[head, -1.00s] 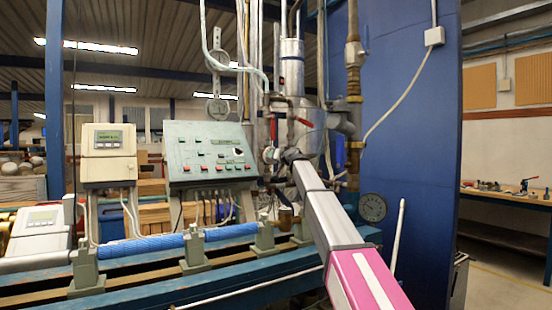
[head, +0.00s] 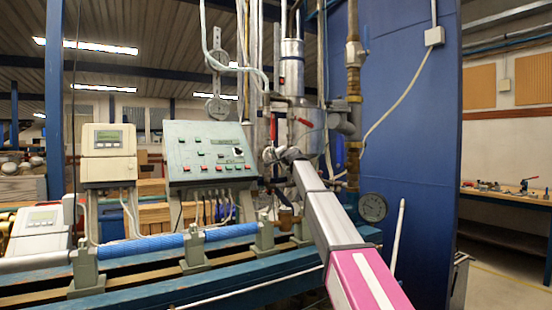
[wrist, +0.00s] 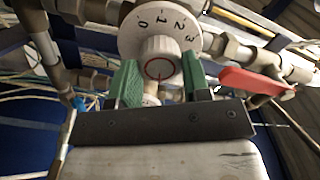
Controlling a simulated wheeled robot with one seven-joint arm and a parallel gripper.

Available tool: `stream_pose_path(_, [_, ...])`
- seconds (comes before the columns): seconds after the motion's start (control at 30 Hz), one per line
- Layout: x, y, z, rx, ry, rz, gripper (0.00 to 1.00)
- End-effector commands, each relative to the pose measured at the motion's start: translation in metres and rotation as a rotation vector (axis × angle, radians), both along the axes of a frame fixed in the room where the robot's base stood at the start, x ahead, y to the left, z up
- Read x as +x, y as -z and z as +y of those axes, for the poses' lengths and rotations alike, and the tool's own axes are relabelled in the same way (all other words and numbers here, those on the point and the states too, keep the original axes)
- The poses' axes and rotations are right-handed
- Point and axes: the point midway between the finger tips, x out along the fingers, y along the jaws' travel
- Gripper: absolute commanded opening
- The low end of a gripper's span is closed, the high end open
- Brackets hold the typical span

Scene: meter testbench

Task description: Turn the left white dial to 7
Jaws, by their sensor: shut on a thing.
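A white dial (wrist: 188,22) with dark numbers shows at the top of the wrist view. I can read 0, 1, 2 and 3 along its rim; the lower rim is hidden. Its round hub (wrist: 159,57) carries a red ring with a line. My gripper (wrist: 160,80) has one green finger on each side of the hub and is shut on the dial. In the head view my gripper is small, by the pipes right of the panel, and the dial's numbers cannot be read there.
A red lever handle (wrist: 256,82) lies close to the right of my gripper, among metal pipes and fittings. In the head view, a sloped control panel (head: 206,132) stands left of the pipes, and a round gauge (head: 373,207) is at lower right.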

Motion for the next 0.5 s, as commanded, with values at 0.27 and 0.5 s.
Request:
stream_pose_path(0.27, [-0.0012, 0.0016, 0.0, 0.026, -0.002, 0.022, 0.2])
stream_pose_path(0.5, [-0.0013, 0.0018, 0.0, 0.026, -0.002, 0.022, 0.2])
